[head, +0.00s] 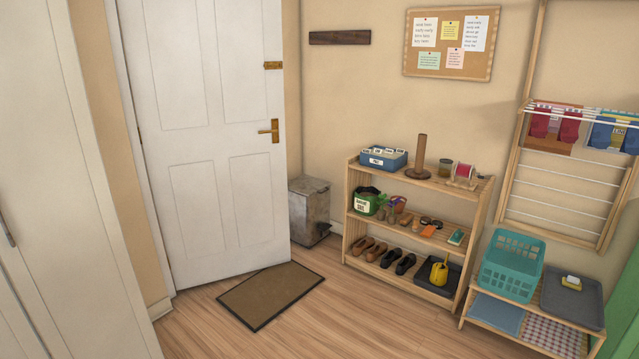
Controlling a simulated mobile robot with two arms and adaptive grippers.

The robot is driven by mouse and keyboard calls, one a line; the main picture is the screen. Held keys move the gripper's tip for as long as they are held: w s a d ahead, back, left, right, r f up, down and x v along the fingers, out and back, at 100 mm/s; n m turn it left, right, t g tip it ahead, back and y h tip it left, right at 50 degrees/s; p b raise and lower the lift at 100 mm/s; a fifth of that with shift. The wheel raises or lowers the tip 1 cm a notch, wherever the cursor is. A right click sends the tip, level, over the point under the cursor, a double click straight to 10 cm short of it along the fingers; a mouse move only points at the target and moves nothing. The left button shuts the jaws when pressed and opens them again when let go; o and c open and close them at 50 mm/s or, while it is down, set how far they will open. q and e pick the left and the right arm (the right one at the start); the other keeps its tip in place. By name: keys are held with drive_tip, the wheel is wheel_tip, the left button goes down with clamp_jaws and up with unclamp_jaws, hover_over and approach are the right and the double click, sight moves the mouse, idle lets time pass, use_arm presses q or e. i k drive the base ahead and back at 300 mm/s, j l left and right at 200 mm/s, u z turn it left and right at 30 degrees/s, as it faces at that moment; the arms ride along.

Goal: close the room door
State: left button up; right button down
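The white panelled room door (210,140) stands at the left of the head view. Its brass lever handle (270,130) is near its right edge, with a brass fitting (273,65) above. The white door frame (128,110) shows along its left side. No frame shows beside the handle edge, and the door appears to stand open into the room; how far is hard to tell. Its lower right corner is by a brown doormat (270,294). Neither of my grippers is in view.
A metal bin (310,211) stands just right of the door, against the wall. A wooden shelf rack (425,187) with shoes and small items is farther right, then a low bench (526,321) with a teal basket (511,265). A white cabinet (60,180) fills the left. Wooden floor (340,320) is clear in front.

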sight(202, 94)
drive_tip(key=i+l+z, duration=0.1)
drive_tip(key=i, duration=0.9)
drive_tip(key=i+l, duration=0.15)
drive_tip(key=i, duration=0.85)
drive_tip(key=l+z, duration=0.05)
